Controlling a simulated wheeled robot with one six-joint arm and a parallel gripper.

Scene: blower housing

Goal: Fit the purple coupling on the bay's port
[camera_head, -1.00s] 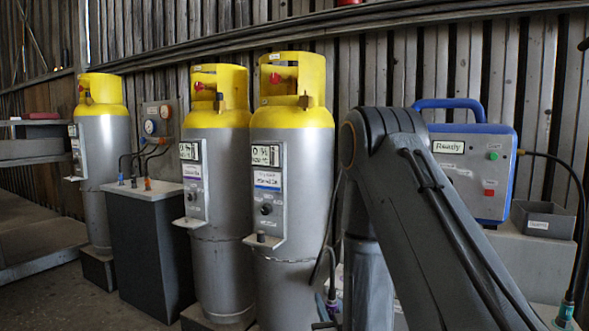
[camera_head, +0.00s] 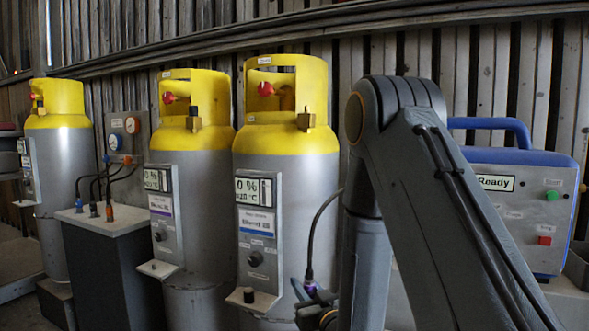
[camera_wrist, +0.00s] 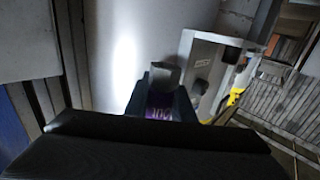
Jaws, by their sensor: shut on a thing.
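The purple coupling (camera_head: 311,288) hangs at the lower end of a dark hose, right of the right-hand cylinder's panel. My gripper (camera_head: 316,302) is shut on it, partly hidden by my arm. In the wrist view the purple coupling (camera_wrist: 160,113) shows between the dark jaws, with a grey cylinder behind it. The right-hand bay's panel (camera_head: 257,236) has a blue-striped label and a small ledge with a dark port (camera_head: 249,295). The middle bay's panel (camera_head: 162,212) has a purple-striped label and a similar ledge port (camera_head: 153,266). My gripper is apart from both ledges.
Three yellow-topped grey cylinders, the right-hand one (camera_head: 318,180) nearest my gripper, stand before a slatted wall. A dark cabinet (camera_head: 110,265) with several hoses stands between the left and middle ones. A blue-framed machine reading "Ready" (camera_head: 515,205) sits at right behind my arm.

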